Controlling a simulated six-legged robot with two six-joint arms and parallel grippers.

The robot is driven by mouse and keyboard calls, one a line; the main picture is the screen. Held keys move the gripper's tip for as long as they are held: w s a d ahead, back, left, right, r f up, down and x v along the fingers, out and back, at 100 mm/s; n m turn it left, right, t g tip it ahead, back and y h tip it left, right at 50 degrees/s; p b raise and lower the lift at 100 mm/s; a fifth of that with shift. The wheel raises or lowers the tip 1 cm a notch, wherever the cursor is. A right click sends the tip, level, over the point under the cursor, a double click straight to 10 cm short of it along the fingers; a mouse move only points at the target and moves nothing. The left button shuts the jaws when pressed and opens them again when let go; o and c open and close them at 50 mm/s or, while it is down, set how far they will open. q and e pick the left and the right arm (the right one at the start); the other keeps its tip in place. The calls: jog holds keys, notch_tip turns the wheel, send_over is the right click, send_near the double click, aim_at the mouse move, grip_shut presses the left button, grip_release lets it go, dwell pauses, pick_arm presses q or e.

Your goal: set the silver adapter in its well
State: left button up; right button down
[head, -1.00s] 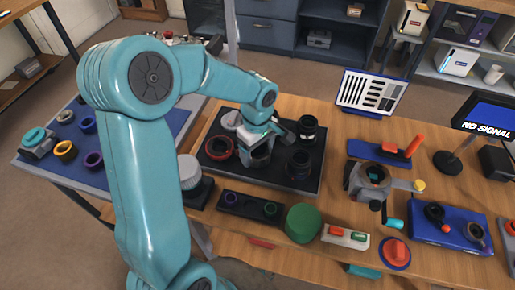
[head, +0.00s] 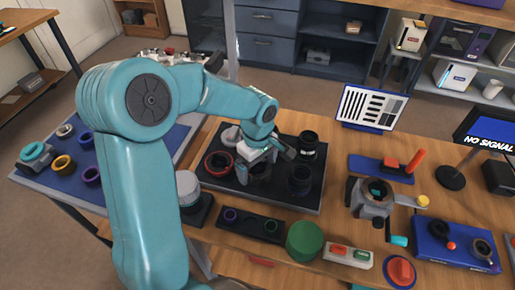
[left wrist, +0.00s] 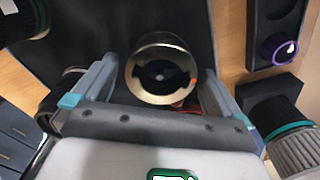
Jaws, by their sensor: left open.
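A silver, ring-topped cylinder that looks like the adapter (left wrist: 160,70) stands upright between my left fingertips in the left wrist view. Its bright rim faces the camera, with a dark notched opening inside. In the head view it shows as a grey cylinder (head: 259,174) on the black mat (head: 275,196), partly hidden by my gripper. My left gripper (left wrist: 158,85) is open, with one finger on each side of the cylinder; I cannot tell whether either touches it. It points down over the mat in the head view (head: 258,158). I cannot tell which spot is the well. My right gripper is not in view.
A red ring (head: 219,165) and black lens parts (head: 308,145) (head: 300,180) stand close around my gripper. A black holder (head: 249,224) with small rings, a green cylinder (head: 304,241) and a clamp device (head: 370,196) stand nearby. A blue side table (head: 105,185) carries several rings.

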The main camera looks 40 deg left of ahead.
aim_at(257, 170)
pick_arm(q)
notch_tip(257, 170, up, 15)
jog(key=p, duration=0.1)
jog(key=shift+r, duration=0.2)
jog(key=shift+s, duration=0.2)
